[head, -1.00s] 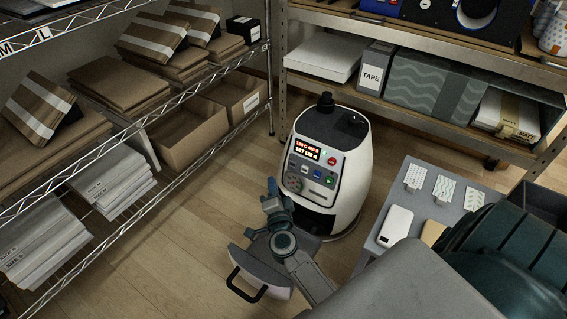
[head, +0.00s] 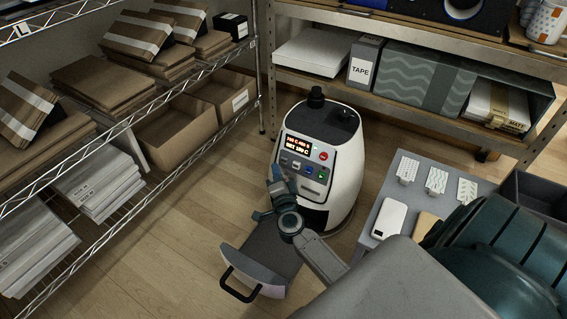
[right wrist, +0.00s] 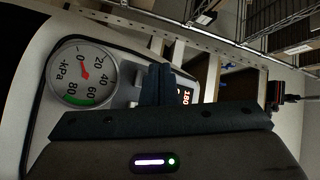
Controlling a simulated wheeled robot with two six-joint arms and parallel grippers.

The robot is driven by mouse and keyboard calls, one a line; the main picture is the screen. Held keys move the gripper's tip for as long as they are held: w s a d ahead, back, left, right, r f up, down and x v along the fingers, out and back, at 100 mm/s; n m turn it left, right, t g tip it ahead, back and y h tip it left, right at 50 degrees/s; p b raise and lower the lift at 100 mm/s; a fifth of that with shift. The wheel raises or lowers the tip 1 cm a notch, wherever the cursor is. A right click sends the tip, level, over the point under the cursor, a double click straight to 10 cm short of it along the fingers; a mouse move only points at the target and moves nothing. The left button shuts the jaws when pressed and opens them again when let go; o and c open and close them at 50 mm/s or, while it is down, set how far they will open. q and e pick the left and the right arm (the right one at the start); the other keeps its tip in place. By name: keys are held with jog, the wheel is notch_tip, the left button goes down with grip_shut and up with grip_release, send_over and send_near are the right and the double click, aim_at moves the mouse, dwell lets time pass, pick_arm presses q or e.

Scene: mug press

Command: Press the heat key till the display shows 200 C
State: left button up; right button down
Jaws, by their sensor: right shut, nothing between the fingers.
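The mug press (head: 345,165) is a white rounded machine on the floor. The display reads about 180 in the right wrist view (right wrist: 187,97); the set line is too small to read surely. My right gripper (head: 277,178) is shut and empty in front of the panel's left side, covering the dial. In the right wrist view its fingertips (right wrist: 160,72) are beside the gauge (right wrist: 83,73). Contact cannot be told. My left gripper is not in view.
A grey tray with a black handle (head: 240,285) juts from the press's front. A wire shelf with boxes (head: 180,135) stands left, and a metal shelf (head: 420,110) behind. A grey table (head: 410,215) with a white phone-like slab (head: 389,219) and patterned swatches is at right.

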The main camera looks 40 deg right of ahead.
jog(key=shift+w+d+f, duration=0.15)
jog(key=shift+w+d, duration=0.2)
jog(key=shift+d, duration=0.45)
dwell(0.9)
jog(key=shift+d, duration=0.1)
dwell(0.4)
jog(key=shift+w+d, duration=0.15)
jog(key=shift+d, duration=0.15)
jog(key=shift+w+d+f, duration=0.15)
jog(key=shift+d, duration=0.25)
dwell(0.8)
jog(key=shift+a+p, duration=0.15)
jog(key=shift+p, duration=0.2)
jog(key=shift+s+a+r+p, duration=0.2)
jog(key=shift+s+a+p, duration=0.2)
jog(key=shift+a, duration=0.25)
